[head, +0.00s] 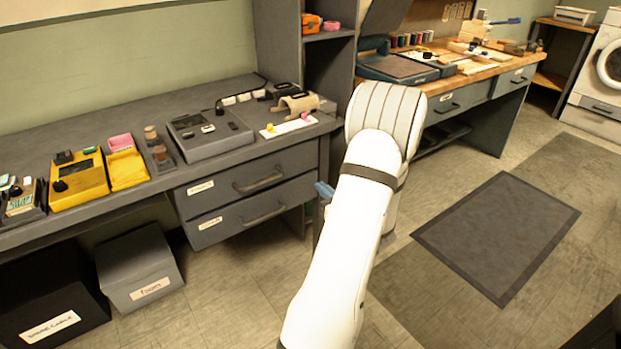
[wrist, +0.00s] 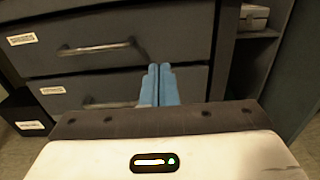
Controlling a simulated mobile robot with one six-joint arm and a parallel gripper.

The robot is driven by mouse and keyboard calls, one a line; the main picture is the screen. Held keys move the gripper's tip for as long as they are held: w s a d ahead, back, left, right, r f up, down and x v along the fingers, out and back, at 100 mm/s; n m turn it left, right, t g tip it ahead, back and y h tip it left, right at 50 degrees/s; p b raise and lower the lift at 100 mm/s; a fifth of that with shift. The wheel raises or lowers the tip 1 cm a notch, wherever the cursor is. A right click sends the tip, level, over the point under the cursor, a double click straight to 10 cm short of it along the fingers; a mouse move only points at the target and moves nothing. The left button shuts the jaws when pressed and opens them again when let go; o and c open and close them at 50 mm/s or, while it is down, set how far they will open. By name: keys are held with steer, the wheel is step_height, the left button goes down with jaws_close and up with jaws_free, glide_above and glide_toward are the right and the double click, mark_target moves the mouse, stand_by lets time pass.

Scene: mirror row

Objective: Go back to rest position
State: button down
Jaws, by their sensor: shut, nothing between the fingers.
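My gripper (wrist: 158,86) shows in the wrist view with its two blue fingers together and nothing between them. It points at the grey drawer unit (wrist: 190,50), in front of the right part of the two drawers. In the head view my white arm reaches forward from the bottom middle, and a blue fingertip (head: 324,189) shows just left of it, beside the drawer unit's right side. The rest of the gripper is hidden behind the arm there.
The grey workbench (head: 130,95) holds a yellow device (head: 78,180), a grey device (head: 208,133) and small parts. Below it stand a grey bin (head: 138,265) and a black bin (head: 50,300). A wooden-topped bench (head: 480,65) is at the back. Open floor with a dark mat (head: 497,232) lies right.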

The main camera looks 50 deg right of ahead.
steer(key=w+a+r+n+g+y+p, duration=0.25)
steer(key=a+r+n+y, duration=0.3)
steer(key=a, duration=0.45)
steer(key=w+a+r+n+g+y+p, duration=0.2)
steer(key=w+a+r+n+y+p, duration=0.3)
steer(key=a, duration=0.6)
steer(key=w+a+r+n+g+y+p, duration=0.2)
steer(key=a+r+n+g+y, duration=0.15)
steer(key=a+r+n, duration=0.5)
steer(key=s+a+r+n+g+h+p, duration=0.1)
steer(key=s+a+r+n+g+p, duration=0.15)
steer(key=s+a+n+g, duration=0.4)
steer(key=s+a+r+n+g+h+p, duration=0.15)
steer(key=a+n+p, duration=0.25)
steer(key=a, duration=0.5)
steer(key=s+r+n+t+h+p, duration=0.1)
steer(key=s+r+n+h+p, duration=0.4)
steer(key=r+n, duration=0.4)
steer(key=shift+s+a+r+n+h+p, duration=0.15)
steer(key=shift+a+r+n+h+p, duration=0.15)
steer(key=shift+n+h+p, duration=0.2)
